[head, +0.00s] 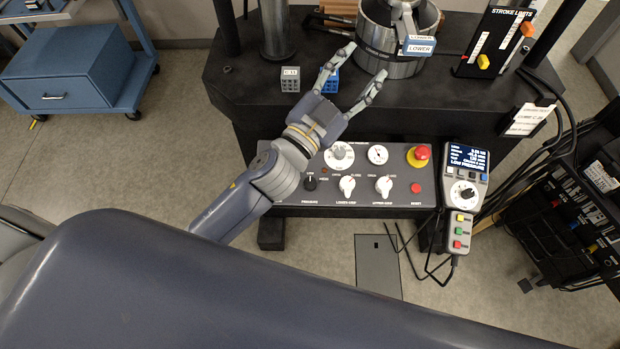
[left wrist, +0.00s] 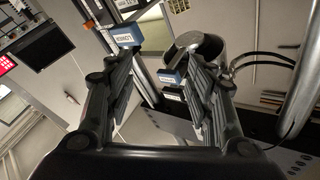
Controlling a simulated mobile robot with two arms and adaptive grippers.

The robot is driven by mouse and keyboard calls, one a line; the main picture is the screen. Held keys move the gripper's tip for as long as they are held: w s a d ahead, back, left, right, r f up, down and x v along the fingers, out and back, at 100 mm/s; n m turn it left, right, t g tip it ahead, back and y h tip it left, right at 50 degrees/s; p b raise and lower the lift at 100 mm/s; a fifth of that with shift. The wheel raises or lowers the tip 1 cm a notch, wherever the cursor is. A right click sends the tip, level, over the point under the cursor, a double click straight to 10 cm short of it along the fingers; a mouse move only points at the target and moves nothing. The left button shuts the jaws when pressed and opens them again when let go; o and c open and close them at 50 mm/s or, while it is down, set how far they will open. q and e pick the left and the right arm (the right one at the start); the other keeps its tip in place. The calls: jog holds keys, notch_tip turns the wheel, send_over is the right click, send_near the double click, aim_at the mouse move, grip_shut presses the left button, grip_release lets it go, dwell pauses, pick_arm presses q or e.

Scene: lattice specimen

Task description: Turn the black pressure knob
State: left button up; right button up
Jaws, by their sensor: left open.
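The black pressure knob (head: 310,183) sits at the lower left of the grey control panel (head: 395,195), above the "PRESSURE" label. My left forearm passes close to its left side in the head view. My left gripper (head: 365,61) is past the panel's far edge, over the black machine base, with its fingers spread and nothing between them. In the left wrist view both open fingers (left wrist: 160,72) show, and the knob cannot be made out. My right gripper is not in view.
White knobs (head: 347,186), a red stop button (head: 418,156) and a handheld pendant (head: 465,190) are on or beside the panel. A grey cube (head: 290,79) and a blue cube (head: 331,80) lie near my gripper. A metal cylinder (head: 385,66) stands beyond.

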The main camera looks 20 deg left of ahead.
pick_arm(q)
jog(key=s+d+r+m+g+h, duration=0.3)
jog(key=s+d+m+g+h, duration=0.1)
jog(key=d+m+h, duration=0.25)
jog(key=s+d+r+m+g+h, duration=0.2)
jog(key=s+d+m+g+h, duration=0.1)
jog(key=d+m+g+h, duration=0.35)
jog(key=s+d+f+m+g+y, duration=0.1)
jog(key=s+d+f+m+g, duration=0.35)
jog(key=m+g, duration=0.3)
jog(key=m+g+y, duration=0.1)
jog(key=m+y, duration=0.1)
jog(key=y, duration=1.7)
send_near(310, 183)
notch_tip(310, 183, down, 7)
jog(key=shift+p, duration=1.15)
jog(key=shift+w+f, duration=0.1)
jog(key=shift+f, duration=0.7)
jog(key=c, duration=1.1)
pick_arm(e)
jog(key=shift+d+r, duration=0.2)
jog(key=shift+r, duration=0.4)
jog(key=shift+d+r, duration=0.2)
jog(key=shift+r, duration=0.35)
